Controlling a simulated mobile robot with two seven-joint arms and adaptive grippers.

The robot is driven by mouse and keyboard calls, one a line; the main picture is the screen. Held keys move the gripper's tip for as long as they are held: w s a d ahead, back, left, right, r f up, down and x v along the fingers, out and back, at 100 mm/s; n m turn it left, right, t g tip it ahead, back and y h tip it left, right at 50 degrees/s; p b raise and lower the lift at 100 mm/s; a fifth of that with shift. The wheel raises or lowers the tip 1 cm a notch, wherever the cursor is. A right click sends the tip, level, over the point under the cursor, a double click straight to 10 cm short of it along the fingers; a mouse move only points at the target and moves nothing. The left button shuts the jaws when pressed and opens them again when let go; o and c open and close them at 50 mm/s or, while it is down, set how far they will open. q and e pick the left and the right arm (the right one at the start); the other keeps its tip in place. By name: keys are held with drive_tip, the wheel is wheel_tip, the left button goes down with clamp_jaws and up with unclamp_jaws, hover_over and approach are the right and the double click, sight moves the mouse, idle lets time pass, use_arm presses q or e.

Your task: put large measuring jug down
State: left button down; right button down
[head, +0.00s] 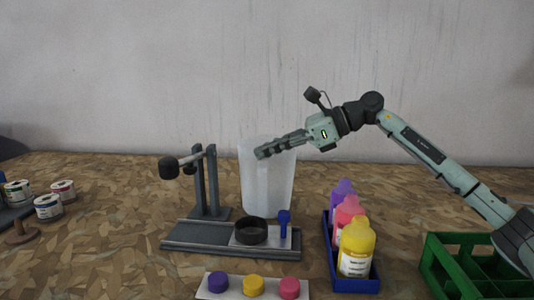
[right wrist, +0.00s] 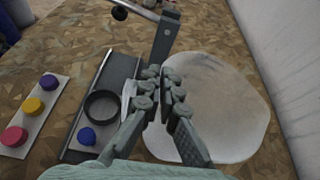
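The large measuring jug (head: 266,185) is a tall, translucent white vessel, upright behind the grey stand's base in the head view. My right gripper (head: 262,153) reaches in from the right at the jug's upper edge. In the right wrist view the jug (right wrist: 225,100) shows from above as a wide, pale opening. There the fingers of my right gripper (right wrist: 161,74) are close together with the jug's near wall between them. The jug's lower edge is partly hidden by the stand, so I cannot tell whether it touches the table. My left gripper is not in view.
A grey stand (head: 200,239) with a post and a black ring (head: 251,231) is in front. A blue crate (head: 352,285) holds several coloured bottles. A green crate (head: 440,278) is at right. A strip with coloured caps (head: 253,286) lies at the front. Small tins (head: 48,207) stand left.

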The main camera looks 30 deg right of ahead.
drive_tip(key=c, duration=2.2)
unclamp_jaws()
drive_tip(key=o, duration=0.5)
drive_tip(key=shift+c, duration=0.2)
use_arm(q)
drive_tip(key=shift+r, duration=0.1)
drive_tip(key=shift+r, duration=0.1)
use_arm(e)
drive_tip(key=shift+r, duration=0.1)
